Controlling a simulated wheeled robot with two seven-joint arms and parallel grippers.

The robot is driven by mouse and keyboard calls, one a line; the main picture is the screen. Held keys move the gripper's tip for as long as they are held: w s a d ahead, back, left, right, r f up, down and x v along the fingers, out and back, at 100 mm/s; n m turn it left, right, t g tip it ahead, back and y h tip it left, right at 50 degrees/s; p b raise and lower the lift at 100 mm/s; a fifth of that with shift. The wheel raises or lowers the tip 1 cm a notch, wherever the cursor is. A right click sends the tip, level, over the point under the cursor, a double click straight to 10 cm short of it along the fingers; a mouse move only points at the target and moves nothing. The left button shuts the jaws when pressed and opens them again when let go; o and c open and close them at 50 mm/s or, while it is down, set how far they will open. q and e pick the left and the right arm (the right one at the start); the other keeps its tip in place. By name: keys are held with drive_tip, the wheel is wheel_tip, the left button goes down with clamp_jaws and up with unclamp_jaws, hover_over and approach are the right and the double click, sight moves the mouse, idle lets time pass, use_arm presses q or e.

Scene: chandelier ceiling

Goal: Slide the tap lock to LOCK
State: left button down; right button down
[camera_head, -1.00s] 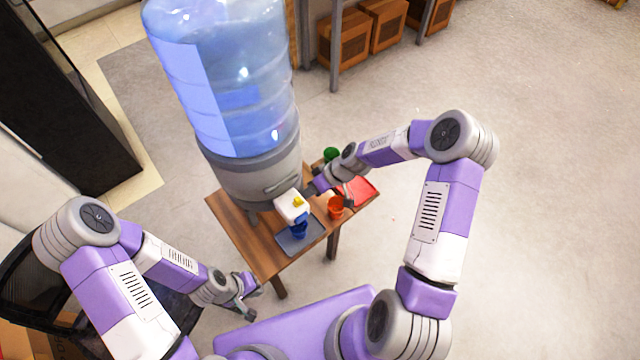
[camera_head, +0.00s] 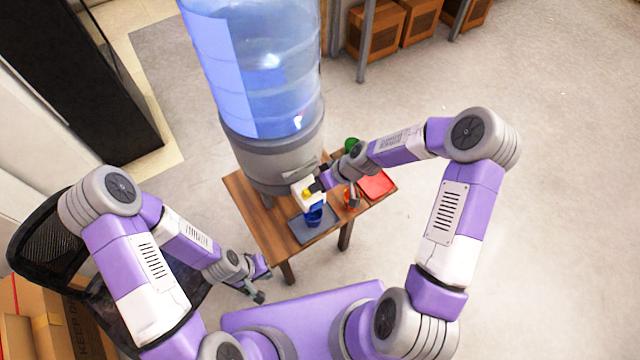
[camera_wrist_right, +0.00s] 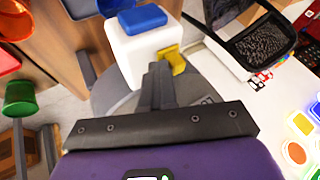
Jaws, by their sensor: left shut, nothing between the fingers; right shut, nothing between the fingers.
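The dispenser's white tap block (camera_head: 301,194) juts from the grey base of the water dispenser (camera_head: 270,155), and it is larger in the right wrist view (camera_wrist_right: 135,52). The yellow lock tab (camera_head: 307,191) is on the block; in the right wrist view the tab (camera_wrist_right: 174,60) sticks out of its side. A blue part (camera_wrist_right: 142,18) sits on the block. My right gripper (camera_wrist_right: 159,76) is shut and empty, its tips right beside the yellow tab; whether they touch I cannot tell. My left gripper (camera_head: 262,282) is shut, low and away from the table.
The dispenser stands on a small wooden table (camera_head: 250,208). A blue cup (camera_head: 314,216) stands on a grey tray (camera_head: 300,230) under the tap. An orange cup (camera_head: 351,196), a red tray (camera_head: 378,185) and a green object (camera_head: 352,144) lie near my right wrist. Floor to the right is clear.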

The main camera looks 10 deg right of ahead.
drive_tip(key=shift+a, duration=0.2)
drive_tip(key=d+r, duration=0.8)
drive_tip(key=d, duration=0.1)
drive_tip(key=shift+s+d+p, duration=0.3)
drive_tip(key=shift+d+p, duration=0.1)
drive_tip(key=shift+p, duration=0.05)
drive_tip(key=s+a+f+m+g+h, duration=0.1)
drive_tip(key=s+a+f+m, duration=0.3)
drive_tip(key=s+f, duration=0.4)
drive_tip(key=s+a+f+m+h, duration=0.1)
drive_tip(key=s+a+f+m, duration=0.3)
drive_tip(key=s+f, duration=0.5)
drive_tip(key=shift+s+a+f+g+h, duration=0.35)
drive_tip(key=shift+s+a, duration=0.25)
drive_tip(key=shift+a, duration=0.2)
